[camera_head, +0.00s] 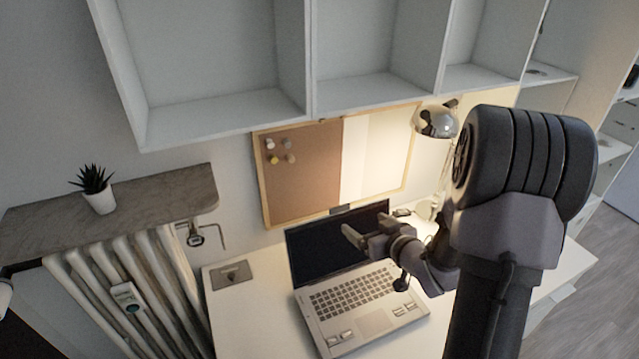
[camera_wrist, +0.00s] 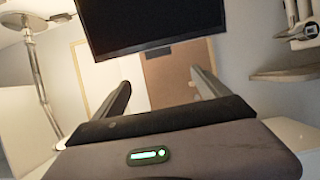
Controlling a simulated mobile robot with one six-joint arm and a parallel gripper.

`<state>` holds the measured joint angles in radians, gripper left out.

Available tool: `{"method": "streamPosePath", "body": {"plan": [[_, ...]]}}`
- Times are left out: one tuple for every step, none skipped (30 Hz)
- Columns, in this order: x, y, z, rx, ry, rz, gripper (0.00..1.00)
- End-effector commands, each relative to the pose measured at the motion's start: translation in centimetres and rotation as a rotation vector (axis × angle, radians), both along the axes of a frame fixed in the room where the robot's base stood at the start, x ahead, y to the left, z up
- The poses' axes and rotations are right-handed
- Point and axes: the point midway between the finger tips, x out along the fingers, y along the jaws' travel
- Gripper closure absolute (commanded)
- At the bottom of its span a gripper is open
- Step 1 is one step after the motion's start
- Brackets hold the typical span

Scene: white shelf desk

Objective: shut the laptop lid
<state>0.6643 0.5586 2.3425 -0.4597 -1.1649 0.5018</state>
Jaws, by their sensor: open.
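The laptop (camera_head: 370,312) is silver and stands open on the white desk. Its dark screen lid (camera_head: 325,245) is raised and leans back from the keyboard. In the wrist view, the black screen (camera_wrist: 150,20) fills the upper middle. My gripper (camera_head: 354,234) is in front of the lid's upper part, above the keyboard. Its two fingers are spread with nothing between them, and they show in the wrist view (camera_wrist: 163,88) pointing toward the board on the wall. I cannot tell whether they touch the lid. My arm hides the lid's right side.
A cork and white board (camera_head: 305,175) hangs behind the laptop. A lamp (camera_head: 436,120) stands at the back right. A grey pad (camera_head: 232,276) lies left of the laptop. White shelves (camera_head: 220,118) hang above. A radiator (camera_head: 150,290) and a ledge with a plant (camera_head: 97,188) are at left.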

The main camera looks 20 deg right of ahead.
Motion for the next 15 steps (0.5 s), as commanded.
{"method": "streamPosePath", "body": {"plan": [[0.4,0.0,-0.3,0.003,-0.005,0.006,0.15],[0.8,0.1,-0.5,0.002,-0.007,0.009,0.15],[1.5,0.2,-0.9,0.002,-0.007,0.011,0.15],[2.1,0.2,-1.2,0.002,-0.007,0.011,0.15],[2.9,0.3,-1.6,0.001,-0.007,0.012,0.15],[4.0,0.3,-2.1,0.0,-0.007,0.011,0.15],[4.9,0.4,-2.4,0.001,-0.006,0.012,0.15],[5.7,0.5,-2.8,0.001,-0.007,0.012,0.15],[6.9,0.5,-3.3,-0.001,-0.006,0.011,0.15],[7.8,0.5,-3.7,0.0,-0.007,0.011,0.15],[8.6,0.5,-4.0,0.0,-0.007,0.01,0.15],[9.7,0.6,-4.5,-0.001,-0.007,0.01,0.15],[10.5,0.6,-4.8,0.0,-0.006,0.009,0.15],[11.3,0.6,-5.1,-0.001,-0.007,0.01,0.15],[12.2,0.6,-5.4,-0.001,-0.006,0.009,0.15]]}}
